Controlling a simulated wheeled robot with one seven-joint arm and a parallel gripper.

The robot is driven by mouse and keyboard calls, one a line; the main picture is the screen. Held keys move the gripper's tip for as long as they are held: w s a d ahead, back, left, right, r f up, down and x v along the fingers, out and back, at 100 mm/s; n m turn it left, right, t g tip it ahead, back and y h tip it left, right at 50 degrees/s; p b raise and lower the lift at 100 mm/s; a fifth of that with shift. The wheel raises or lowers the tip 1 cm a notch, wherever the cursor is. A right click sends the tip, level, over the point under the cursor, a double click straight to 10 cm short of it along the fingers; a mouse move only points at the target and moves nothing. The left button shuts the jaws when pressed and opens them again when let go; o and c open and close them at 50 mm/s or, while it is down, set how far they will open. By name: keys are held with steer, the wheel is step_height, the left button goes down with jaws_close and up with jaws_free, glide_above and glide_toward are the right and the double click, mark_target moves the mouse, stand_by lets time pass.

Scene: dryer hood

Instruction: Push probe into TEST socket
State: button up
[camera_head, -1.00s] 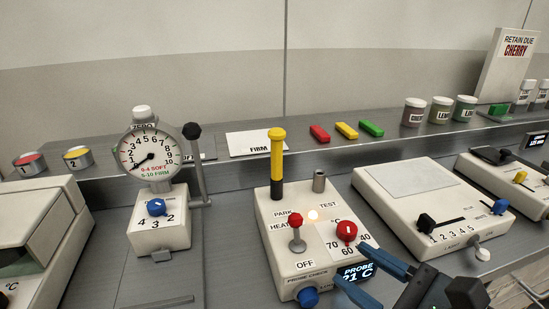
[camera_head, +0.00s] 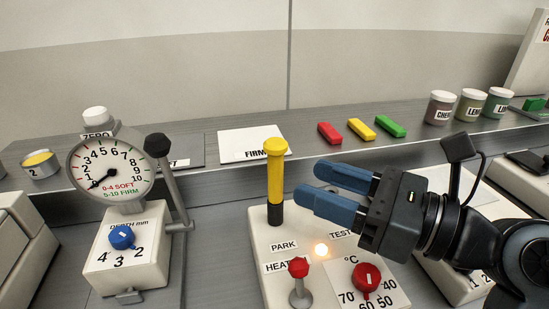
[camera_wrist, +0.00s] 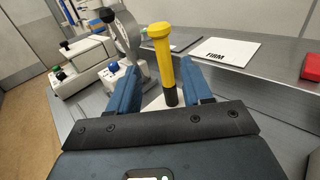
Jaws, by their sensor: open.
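The yellow probe (camera_head: 276,178) with its black lower part stands upright at the PARK position of the white control box (camera_head: 262,240). My gripper (camera_head: 312,185) is open, its two blue fingers pointing left toward the probe, just to its right and apart from it. In the wrist view the probe (camera_wrist: 168,65) stands beyond and between the open fingertips (camera_wrist: 162,82). The TEST label (camera_head: 341,233) is partly covered by my gripper, and the TEST socket is hidden behind it.
A red heater lever (camera_head: 299,268) and a red temperature knob (camera_head: 366,278) are on the box front. A dial gauge (camera_head: 112,170) with a black-knobbed lever (camera_head: 158,147) stands left. Red, yellow and green blocks (camera_head: 361,127) lie on the shelf behind. A FIRM card (camera_head: 252,144) lies behind the probe.

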mark_target(277, 141)
steer(key=x, duration=0.7)
steer(key=shift+w+a+r, duration=0.1)
steer(key=shift+w+a, duration=0.1)
steer(key=shift+w, duration=0.15)
jaws_close()
stand_by(0.3)
steer(key=shift+r, duration=0.55)
step_height(277, 141, up, 4)
steer(key=shift+d+f+p, duration=0.1)
steer(key=shift+f+p, duration=0.15)
steer(key=shift+p, duration=0.3)
steer(key=s+d+r, duration=0.5)
steer(key=d+r, duration=0.1)
steer(key=d, duration=0.4)
steer(key=shift+s+r+p, duration=0.2)
steer(key=shift+p, duration=0.25)
steer(key=shift+d, duration=0.1)
